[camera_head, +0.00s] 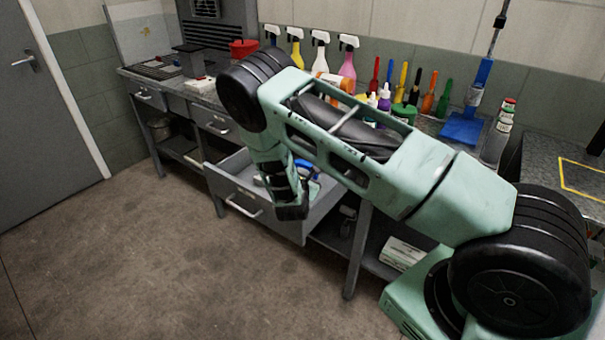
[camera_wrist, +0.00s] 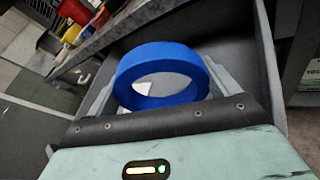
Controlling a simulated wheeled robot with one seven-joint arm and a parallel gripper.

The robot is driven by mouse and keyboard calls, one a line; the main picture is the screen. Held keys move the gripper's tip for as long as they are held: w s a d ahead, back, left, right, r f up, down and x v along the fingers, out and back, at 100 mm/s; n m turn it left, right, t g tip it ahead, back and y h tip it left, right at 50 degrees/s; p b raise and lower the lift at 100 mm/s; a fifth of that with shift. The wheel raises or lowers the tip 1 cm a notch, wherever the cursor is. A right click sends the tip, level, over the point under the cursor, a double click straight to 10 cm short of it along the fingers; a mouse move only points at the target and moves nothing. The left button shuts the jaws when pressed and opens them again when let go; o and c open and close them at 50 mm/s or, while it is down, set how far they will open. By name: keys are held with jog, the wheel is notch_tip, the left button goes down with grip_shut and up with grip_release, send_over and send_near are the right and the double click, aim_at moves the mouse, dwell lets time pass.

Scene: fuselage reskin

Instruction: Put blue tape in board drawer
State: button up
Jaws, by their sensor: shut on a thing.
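The blue tape (camera_wrist: 160,62) is a thick ring in front of my gripper (camera_wrist: 163,85) in the wrist view. My gripper is shut on it, with pale fingers at its left and right sides. In the head view a bit of blue tape (camera_head: 313,187) shows beside my wrist. The board drawer (camera_head: 236,192) is pulled out under the workbench, and my gripper is over or inside it. Grey drawer walls (camera_wrist: 266,75) surround the tape in the wrist view. I cannot tell whether the tape touches the drawer floor. My arm hides part of the drawer.
The workbench (camera_head: 190,92) carries several spray bottles (camera_head: 320,50), coloured hand tools (camera_head: 415,85) and a red container (camera_head: 243,48). A lower shelf (camera_head: 375,262) holds a white box (camera_head: 402,254). A grey door (camera_head: 40,120) stands at the left. The floor (camera_head: 150,260) before the bench is clear.

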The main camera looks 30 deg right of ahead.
jog(key=o, duration=0.8)
jog(key=shift+r, duration=0.15)
